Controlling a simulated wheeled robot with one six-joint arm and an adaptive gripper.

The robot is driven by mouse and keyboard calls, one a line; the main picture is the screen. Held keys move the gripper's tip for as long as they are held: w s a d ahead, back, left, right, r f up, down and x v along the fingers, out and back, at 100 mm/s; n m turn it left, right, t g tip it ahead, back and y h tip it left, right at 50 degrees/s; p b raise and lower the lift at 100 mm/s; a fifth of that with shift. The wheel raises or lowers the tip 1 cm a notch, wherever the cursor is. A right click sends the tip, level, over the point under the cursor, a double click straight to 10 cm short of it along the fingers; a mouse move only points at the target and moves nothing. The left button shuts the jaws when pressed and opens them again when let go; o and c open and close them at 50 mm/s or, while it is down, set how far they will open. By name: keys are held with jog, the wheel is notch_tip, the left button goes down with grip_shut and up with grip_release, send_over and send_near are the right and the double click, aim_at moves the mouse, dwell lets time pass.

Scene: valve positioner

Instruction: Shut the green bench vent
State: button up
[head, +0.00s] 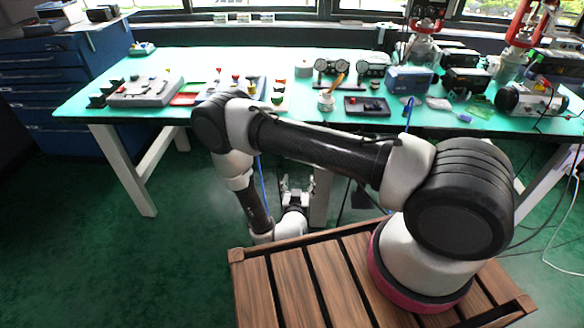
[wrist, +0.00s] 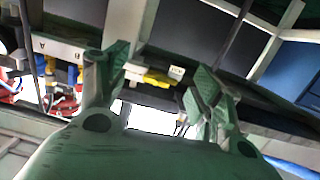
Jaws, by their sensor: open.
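My gripper (head: 297,188) hangs low in front of the bench, below the level of its top, at the end of my folded arm. In the wrist view my gripper (wrist: 158,72) is open, its two fingers wide apart with nothing between them. The green-topped bench (head: 130,72) stands behind my arm. I cannot pick out the green bench vent for sure in either view; small coloured knobs and handles on the bench are too small to tell apart, and my arm covers part of the front edge.
On the bench are a grey box with knobs (head: 145,92), a black tray (head: 367,107), a blue box (head: 410,79) and a grey cylinder (head: 530,101). Blue drawers (head: 50,80) stand at left. The wrist view shows a yellow part (wrist: 156,78) and blurred red parts. Open floor lies at left.

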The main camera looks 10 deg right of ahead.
jog(key=w+d+r+t, duration=0.1)
jog(key=w+r+t, duration=0.1)
jog(key=w, duration=0.6)
jog(key=shift+d+r, duration=0.4)
jog(key=shift+r, duration=0.4)
grip_shut()
